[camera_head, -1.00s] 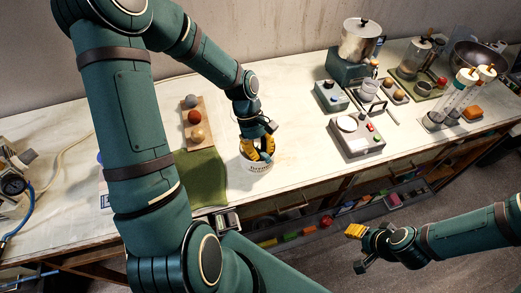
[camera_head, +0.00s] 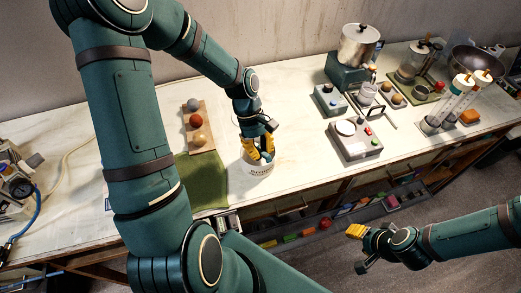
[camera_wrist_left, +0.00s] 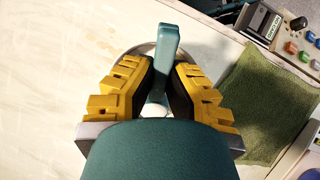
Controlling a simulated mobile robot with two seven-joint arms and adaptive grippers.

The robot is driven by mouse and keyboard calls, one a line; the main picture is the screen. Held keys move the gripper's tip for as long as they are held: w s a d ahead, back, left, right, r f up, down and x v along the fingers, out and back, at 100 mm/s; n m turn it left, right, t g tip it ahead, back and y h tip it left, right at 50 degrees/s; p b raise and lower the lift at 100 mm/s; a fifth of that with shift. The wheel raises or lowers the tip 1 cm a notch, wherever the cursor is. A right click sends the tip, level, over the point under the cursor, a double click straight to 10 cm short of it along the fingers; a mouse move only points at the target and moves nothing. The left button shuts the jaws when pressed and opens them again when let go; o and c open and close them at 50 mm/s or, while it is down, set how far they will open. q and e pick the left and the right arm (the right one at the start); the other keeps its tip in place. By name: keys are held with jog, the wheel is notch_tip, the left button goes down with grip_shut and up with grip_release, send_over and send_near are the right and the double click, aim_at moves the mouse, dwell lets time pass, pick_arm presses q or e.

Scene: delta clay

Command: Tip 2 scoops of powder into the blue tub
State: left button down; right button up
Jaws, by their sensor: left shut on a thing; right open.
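My left gripper (camera_head: 257,153) is at the mouth of a white, labelled round tub (camera_head: 259,169) on the bench. In the left wrist view its yellow fingers (camera_wrist_left: 157,90) are shut on a teal handle (camera_wrist_left: 166,45), which looks like the scoop's. Part of a round rim (camera_wrist_left: 135,52) shows behind the fingers. The scoop's bowl and any powder on it are hidden. I cannot make out the blue tub; my left arm covers part of the bench at left. My right gripper (camera_head: 358,248) is open and empty, off the bench's front edge.
A green cloth (camera_head: 203,181) lies left of the white tub. A wooden board (camera_head: 199,126) with several balls is behind it. A scale (camera_head: 356,139) and glassware stand to the right. The bench between the white tub and the scale is clear.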

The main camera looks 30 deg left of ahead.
pick_arm(q)
jog(key=shift+r+p, duration=2.15)
jog(key=shift+r, duration=0.85)
jog(key=shift+f, duration=0.1)
